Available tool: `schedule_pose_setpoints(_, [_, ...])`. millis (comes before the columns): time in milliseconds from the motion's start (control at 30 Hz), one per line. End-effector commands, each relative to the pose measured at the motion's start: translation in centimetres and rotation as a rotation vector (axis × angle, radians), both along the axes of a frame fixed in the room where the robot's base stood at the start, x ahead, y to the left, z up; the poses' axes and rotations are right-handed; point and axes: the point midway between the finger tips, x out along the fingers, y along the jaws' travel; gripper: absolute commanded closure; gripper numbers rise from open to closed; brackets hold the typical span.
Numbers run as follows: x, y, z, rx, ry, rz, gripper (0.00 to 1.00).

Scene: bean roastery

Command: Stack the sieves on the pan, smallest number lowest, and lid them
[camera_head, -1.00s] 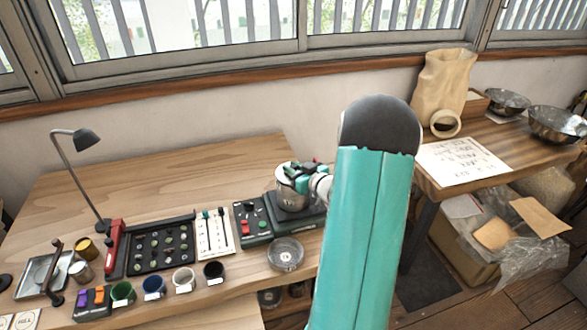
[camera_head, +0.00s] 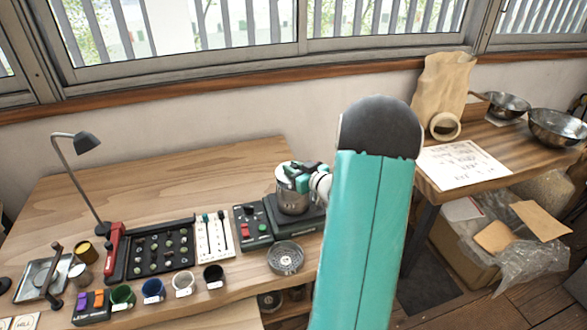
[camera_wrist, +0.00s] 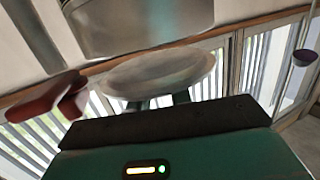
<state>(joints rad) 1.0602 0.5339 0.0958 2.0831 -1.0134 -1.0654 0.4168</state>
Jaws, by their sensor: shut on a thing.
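A silver cylindrical stack (camera_head: 293,200) stands on a dark machine base at the right end of the workbench. It also shows large at the top of the wrist view (camera_wrist: 130,25), which looks upside down. My gripper (camera_head: 298,178) is at the top of this stack, shut on a round, shallow metal disc (camera_wrist: 160,72) that looks like the lid. The disc is close over the stack's rim; I cannot tell whether they touch. The stack's separate sieves, their numbers and the pan cannot be made out. My fingers are partly hidden behind the disc.
A round metal dish (camera_head: 285,257) lies in front of the machine. A control box (camera_head: 253,225), a white panel (camera_head: 211,237), a dark tray (camera_head: 160,250) and several cups line the bench front. A lamp (camera_head: 78,150) stands left. The bench's back is clear.

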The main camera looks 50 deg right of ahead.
Motion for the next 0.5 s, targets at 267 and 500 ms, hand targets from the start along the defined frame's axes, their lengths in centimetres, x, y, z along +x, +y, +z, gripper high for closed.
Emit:
schedule_pose_setpoints(267, [0.01,0.01,0.03,0.000,-0.001,0.000,1.00])
schedule_pose_setpoints(500, [0.01,0.00,-0.28,0.000,-0.001,0.000,1.00])
